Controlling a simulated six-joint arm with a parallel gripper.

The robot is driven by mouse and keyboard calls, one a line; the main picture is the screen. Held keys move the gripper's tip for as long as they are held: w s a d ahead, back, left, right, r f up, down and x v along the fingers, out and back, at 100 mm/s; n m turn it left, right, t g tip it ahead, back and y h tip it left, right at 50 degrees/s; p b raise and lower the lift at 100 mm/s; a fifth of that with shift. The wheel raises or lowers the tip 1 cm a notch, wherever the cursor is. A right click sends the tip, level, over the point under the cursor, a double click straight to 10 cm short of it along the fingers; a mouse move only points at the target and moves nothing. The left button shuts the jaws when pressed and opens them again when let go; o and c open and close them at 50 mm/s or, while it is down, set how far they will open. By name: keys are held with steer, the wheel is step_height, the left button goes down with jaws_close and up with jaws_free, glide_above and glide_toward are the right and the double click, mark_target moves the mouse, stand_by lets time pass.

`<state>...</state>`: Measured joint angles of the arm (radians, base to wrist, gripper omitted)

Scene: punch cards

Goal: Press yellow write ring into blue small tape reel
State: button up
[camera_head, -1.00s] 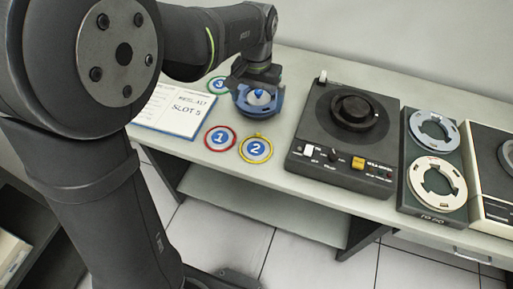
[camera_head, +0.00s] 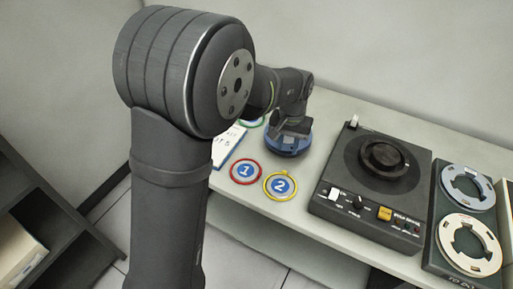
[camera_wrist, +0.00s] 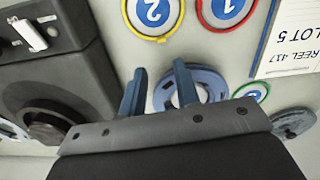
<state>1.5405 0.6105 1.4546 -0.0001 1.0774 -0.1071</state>
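The yellow write ring (camera_head: 267,194) lies flat on the table around the blue "2" disc, and it also shows at the top of the wrist view (camera_wrist: 182,14). The blue small tape reel (camera_head: 289,151) lies on the table behind it, partly hidden by my gripper in the head view. In the wrist view the reel (camera_wrist: 212,83) is pale blue with an open centre. My gripper (camera_wrist: 160,85) hovers near the reel with its two blue fingers apart and nothing visibly between them. One finger overlaps the reel in that view; I cannot tell whether it touches.
A red ring (camera_head: 234,178) circles disc "1", and a green ring (camera_wrist: 263,90) lies near a grey round part (camera_wrist: 293,122). A printed sheet (camera_head: 228,146) lies at left. A dark turntable unit (camera_head: 330,207) and a tray with two reels (camera_head: 433,242) stand at right.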

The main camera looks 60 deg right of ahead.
mark_target(285, 170)
steer(key=shift+w+d+f, duration=0.1)
steer(key=shift+d+f, duration=0.1)
steer(key=shift+f, duration=2.85)
steer(key=shift+d+f, duration=0.2)
steer(key=shift+f, duration=2.85)
jaws_close()
steer(key=shift+r, duration=3.05)
steer(key=shift+n, duration=0.3)
